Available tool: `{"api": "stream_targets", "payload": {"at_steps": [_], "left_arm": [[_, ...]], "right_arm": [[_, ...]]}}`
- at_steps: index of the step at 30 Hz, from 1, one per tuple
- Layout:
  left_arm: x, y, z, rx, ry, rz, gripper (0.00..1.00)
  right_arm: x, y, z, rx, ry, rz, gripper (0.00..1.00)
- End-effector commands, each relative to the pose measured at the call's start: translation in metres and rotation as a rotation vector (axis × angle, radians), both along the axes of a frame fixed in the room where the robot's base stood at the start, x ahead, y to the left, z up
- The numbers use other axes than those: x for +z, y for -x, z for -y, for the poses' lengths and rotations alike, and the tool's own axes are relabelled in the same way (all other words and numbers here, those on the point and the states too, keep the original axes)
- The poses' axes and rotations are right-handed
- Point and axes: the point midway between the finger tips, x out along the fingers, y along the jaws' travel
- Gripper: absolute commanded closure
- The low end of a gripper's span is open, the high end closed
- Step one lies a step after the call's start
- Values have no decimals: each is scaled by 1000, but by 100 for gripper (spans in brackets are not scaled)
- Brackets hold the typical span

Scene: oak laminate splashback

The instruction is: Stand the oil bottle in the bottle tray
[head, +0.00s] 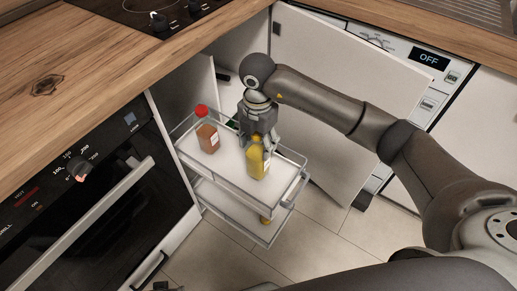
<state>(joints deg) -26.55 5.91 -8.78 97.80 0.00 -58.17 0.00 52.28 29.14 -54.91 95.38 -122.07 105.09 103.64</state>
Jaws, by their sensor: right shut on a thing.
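The yellow oil bottle (257,162) is upright at the right part of the upper tray (231,170) of a pull-out wire rack. My right gripper (258,137) is above it, pointing down, and shut on its top. The bottle's base appears at the tray floor; I cannot tell whether it touches. My left gripper is not clearly visible.
A red-capped brown bottle (207,134) stands in the same tray, to the left. A dark green item is partly hidden behind my gripper. The lower tray (235,218) shows something yellow. An oven (100,190) is left; an open cabinet door (345,90) is behind my right arm.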

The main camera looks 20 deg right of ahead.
Motion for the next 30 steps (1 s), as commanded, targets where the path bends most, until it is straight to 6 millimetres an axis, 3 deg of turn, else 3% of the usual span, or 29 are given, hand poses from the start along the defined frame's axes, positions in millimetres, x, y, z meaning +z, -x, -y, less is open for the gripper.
{"api": "stream_targets", "payload": {"at_steps": [9,23,24,28,30], "left_arm": [[19,-7,1,2,1,12,60],[24,-8,1,2,1,13,60],[26,-8,1,2,1,14,60],[26,-8,1,2,1,13,60],[25,-8,1,2,1,12,60]], "right_arm": [[-37,-7,4,0,-1,0,100],[-41,-7,4,0,-2,2,100],[-42,-6,4,0,-1,1,43],[-42,-6,4,0,0,0,26],[-42,-6,4,0,0,0,23]]}}
